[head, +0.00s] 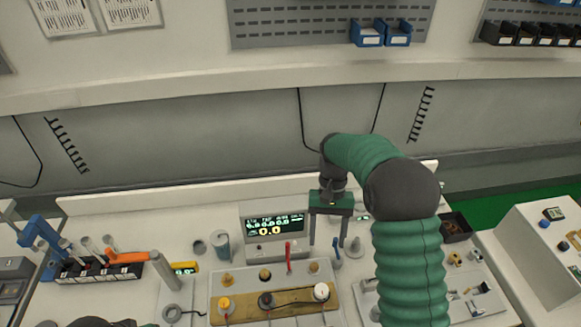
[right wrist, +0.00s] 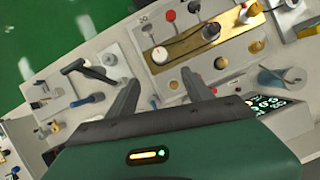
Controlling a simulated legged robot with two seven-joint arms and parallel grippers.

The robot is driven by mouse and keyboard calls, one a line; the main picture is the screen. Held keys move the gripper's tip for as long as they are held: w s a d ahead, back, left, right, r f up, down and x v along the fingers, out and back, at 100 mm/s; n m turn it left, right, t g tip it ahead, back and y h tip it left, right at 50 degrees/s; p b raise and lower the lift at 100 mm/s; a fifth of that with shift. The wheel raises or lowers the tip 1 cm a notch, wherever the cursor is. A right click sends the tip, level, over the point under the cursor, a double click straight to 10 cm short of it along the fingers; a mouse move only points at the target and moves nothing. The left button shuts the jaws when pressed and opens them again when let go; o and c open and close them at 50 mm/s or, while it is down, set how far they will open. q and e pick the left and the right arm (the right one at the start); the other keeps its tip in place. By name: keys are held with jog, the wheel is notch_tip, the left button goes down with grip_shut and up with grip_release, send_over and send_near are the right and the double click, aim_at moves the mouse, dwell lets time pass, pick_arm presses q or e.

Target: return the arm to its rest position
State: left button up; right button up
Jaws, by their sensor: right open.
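My right gripper (head: 328,242) hangs above the bench with its two fingers pointing down and spread apart. It is open, with nothing between the fingers. In the head view its green and black arm rises from the lower right and bends over to it. The gripper also shows in the right wrist view (right wrist: 160,84), its dark fingers apart over the bench equipment. My left gripper is not seen; a dark rounded shape shows only at the bottom left edge of the head view.
A panel with a brass plate (head: 247,303) and knobs lies just left of the right gripper, before a lit display box (head: 273,226). A black rack with an orange tool (head: 127,257) stands at left. Blue bins (head: 367,35) hang above.

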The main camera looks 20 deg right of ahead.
jog(key=s+a+f+n+t+h+b, duration=0.2)
jog(key=s+a+f+n+t+b, duration=0.3)
jog(key=s, duration=0.5)
jog(key=shift+s+a+f+t, duration=0.4)
jog(key=shift+a+f+t, duration=0.35)
jog(key=shift+a, duration=0.5)
jog(key=shift+s+r, duration=0.1)
jog(key=shift+r, duration=0.05)
jog(key=shift+a, duration=0.25)
jog(key=shift+d, duration=0.1)
dwell(0.7)
